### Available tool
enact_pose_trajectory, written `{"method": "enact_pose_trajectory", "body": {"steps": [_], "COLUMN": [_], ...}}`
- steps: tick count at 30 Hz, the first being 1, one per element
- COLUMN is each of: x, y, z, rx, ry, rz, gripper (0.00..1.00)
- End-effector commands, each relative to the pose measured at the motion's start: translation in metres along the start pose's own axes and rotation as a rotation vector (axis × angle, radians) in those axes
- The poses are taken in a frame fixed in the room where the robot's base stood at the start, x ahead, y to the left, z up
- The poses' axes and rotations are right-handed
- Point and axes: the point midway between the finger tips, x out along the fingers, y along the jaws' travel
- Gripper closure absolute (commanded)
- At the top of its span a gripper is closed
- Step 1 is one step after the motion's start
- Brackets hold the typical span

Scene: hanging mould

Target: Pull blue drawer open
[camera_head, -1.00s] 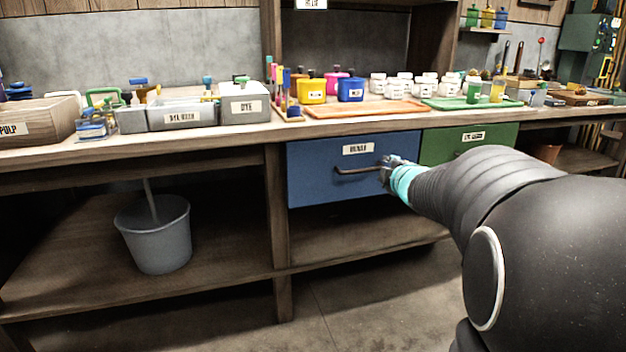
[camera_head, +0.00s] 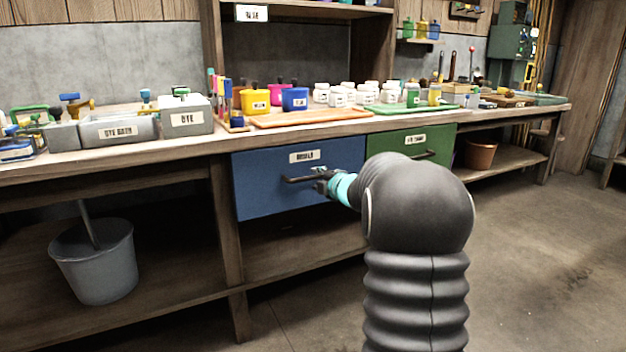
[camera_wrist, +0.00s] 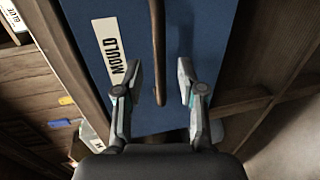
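The blue drawer (camera_head: 270,188) with a white label sits under the bench top. Its front looks about level with the bench frame. A dark bar handle (camera_head: 299,180) crosses its front. My gripper (camera_head: 323,183) is at the handle's right end. In the wrist view the blue drawer front (camera_wrist: 210,45) fills the middle, with the label "MOULD" at left. The handle (camera_wrist: 158,40) runs between the two fingers of my gripper (camera_wrist: 159,80). The fingers are apart, with a gap on each side of the handle.
A green drawer (camera_head: 440,146) is just right of the blue one. Pots, jars and grey boxes crowd the bench top (camera_head: 215,144). A grey bucket (camera_head: 95,265) stands on the lower shelf at left. The floor (camera_head: 540,270) at right is clear.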

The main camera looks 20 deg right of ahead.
Motion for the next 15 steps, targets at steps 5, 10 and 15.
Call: {"method": "enact_pose_trajectory", "body": {"steps": [5, 10, 15], "x": [0.025, 0.036, 0.038], "y": [0.0, 0.0, 0.0], "z": [-0.001, -0.001, -0.001], "rx": [0.001, 0.001, 0.001], "ry": [0.001, 0.001, 0.001], "rz": [0.0, 0.0, 0.0], "gripper": [0.61, 0.61, 0.61]}}
